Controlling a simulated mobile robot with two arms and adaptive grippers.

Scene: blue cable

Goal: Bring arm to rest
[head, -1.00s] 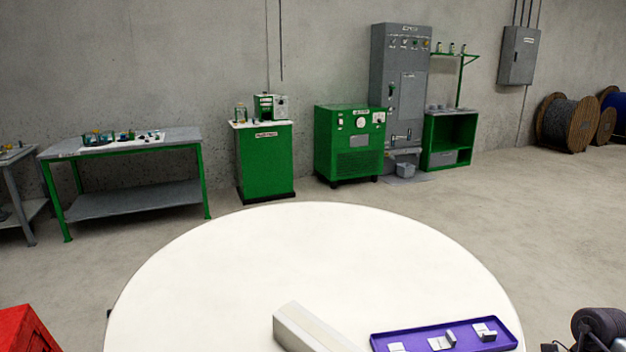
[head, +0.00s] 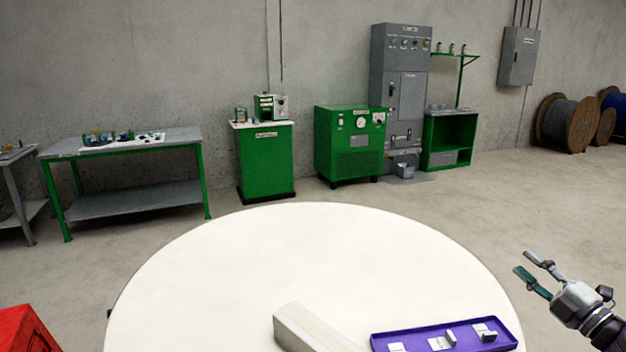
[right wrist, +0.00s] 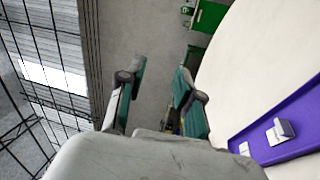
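My right gripper (head: 528,269) is at the right of the head view, beyond the right edge of the round white table (head: 230,270). Its two fingers stand apart with nothing between them. In the right wrist view the same gripper (right wrist: 160,85) shows its teal finger pads spread, with floor behind them. My left gripper is not in view. No blue cable shows on the table.
A purple tray (head: 384,337) with a few small white-grey pieces lies at the table's front right; it also shows in the right wrist view (right wrist: 295,110). A long pale block (head: 305,328) lies beside it. A red object (head: 22,330) stands front left. Most of the tabletop is clear.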

